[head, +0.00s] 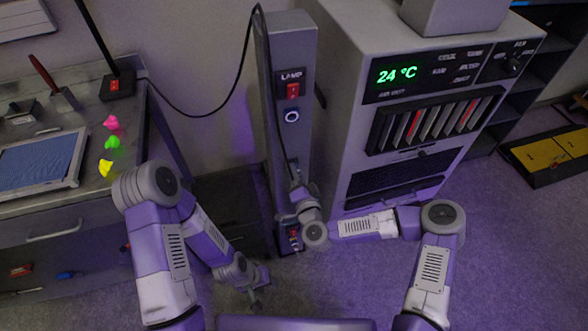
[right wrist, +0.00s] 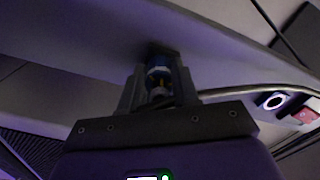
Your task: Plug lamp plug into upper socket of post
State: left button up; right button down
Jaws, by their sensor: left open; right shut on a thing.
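The grey post (head: 294,70) stands upright in the middle of the head view, with a LAMP label and a red switch (head: 292,90). Below the switch is the upper socket (head: 291,115), a round opening with a blue-white ring. It also shows at the right of the right wrist view (right wrist: 273,101). My right gripper (head: 298,188) is at the post, well below this socket. It is shut on the lamp plug (right wrist: 158,82), which shows a blue band between the fingers. I cannot tell whether the plug touches the post. My left gripper (head: 256,302) is open and empty, low over the floor.
The black cable (head: 246,60) loops from the lamp's side to the post top and down along it. A red switch (head: 293,232) sits low on the post. A grey cabinet (head: 345,100) stands close right. A workbench (head: 92,190) with small coloured pieces is left.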

jog(key=shift+s, duration=0.1)
jog(key=shift+p+v, duration=0.3)
jog(key=shift+v, duration=1.95)
jog(key=shift+d, duration=0.15)
